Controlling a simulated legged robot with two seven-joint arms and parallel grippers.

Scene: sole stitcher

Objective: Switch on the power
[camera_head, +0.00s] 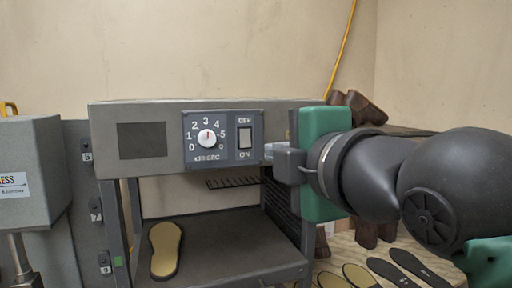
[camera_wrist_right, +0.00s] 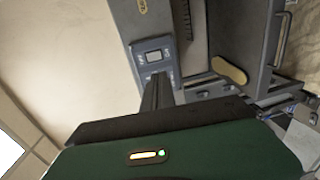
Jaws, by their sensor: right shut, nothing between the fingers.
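The grey stitcher (camera_head: 300,112) has a blue-grey control panel (camera_head: 222,116) on its front. The panel carries a rocker switch (camera_head: 245,137) marked ON and a white dial (camera_head: 206,139) numbered 0 to 5. My right gripper (camera_head: 269,152) is shut and empty, its fingertips just right of the switch in the head view. In the right wrist view, the closed fingers (camera_wrist_right: 158,88) point at the panel (camera_wrist_right: 144,47) and cover part of it; the switch (camera_wrist_right: 153,57) shows beyond them. Whether they touch the panel is unclear. My left gripper is not in view.
A tan sole (camera_head: 165,248) lies on the shelf (camera_head: 225,245) below the panel. Several soles (camera_head: 385,270) lie on the surface at lower right, with brown shoe forms (camera_head: 362,105) behind my right arm. A grey machine (camera_head: 35,170) stands at the left.

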